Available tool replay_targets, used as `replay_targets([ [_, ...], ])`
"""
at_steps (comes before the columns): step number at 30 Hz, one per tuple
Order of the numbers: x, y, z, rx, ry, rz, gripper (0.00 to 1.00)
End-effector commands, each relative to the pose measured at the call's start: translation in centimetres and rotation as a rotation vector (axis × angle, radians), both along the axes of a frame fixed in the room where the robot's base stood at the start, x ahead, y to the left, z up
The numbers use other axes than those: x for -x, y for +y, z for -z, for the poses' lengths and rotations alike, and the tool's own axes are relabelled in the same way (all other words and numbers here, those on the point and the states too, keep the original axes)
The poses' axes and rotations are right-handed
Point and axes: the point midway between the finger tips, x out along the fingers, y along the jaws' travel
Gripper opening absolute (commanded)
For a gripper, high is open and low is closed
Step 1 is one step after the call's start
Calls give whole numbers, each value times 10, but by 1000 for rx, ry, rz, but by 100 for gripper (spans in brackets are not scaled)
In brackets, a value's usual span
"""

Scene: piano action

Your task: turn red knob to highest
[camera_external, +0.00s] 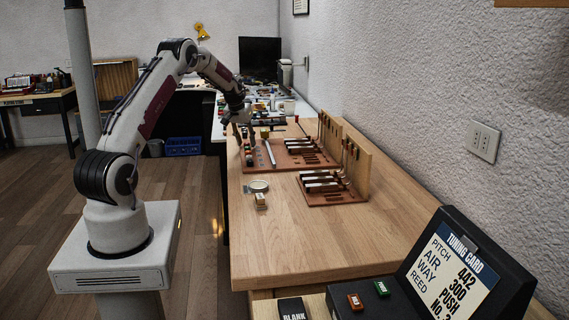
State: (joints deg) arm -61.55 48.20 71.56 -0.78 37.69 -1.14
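My gripper (239,134) points down over the left end of the larger red-brown action board (285,166) on the wooden bench. A row of small dark, red and pale knob-like parts (249,157) stands along that board's left edge, just below my gripper. They are too small to tell which one is the red knob or how it is turned. My fingers look close to the nearest parts, but I cannot tell whether they touch any. Whether the fingers are open or shut is too small to make out.
A smaller red-brown board (327,198) with key levers sits nearer. A round dish (258,186) and a small wooden block (260,201) lie left of it. A black tuning card stand (462,275) is at front right, beside a red block (355,301).

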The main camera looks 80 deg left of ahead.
Motion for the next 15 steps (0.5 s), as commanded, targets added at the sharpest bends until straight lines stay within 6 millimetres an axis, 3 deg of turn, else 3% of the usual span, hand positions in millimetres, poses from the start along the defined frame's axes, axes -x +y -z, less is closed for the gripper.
replay_targets([
  [11,-1,1,3,0,0,0,34],
  [15,-1,1,3,0,0,0,3],
])
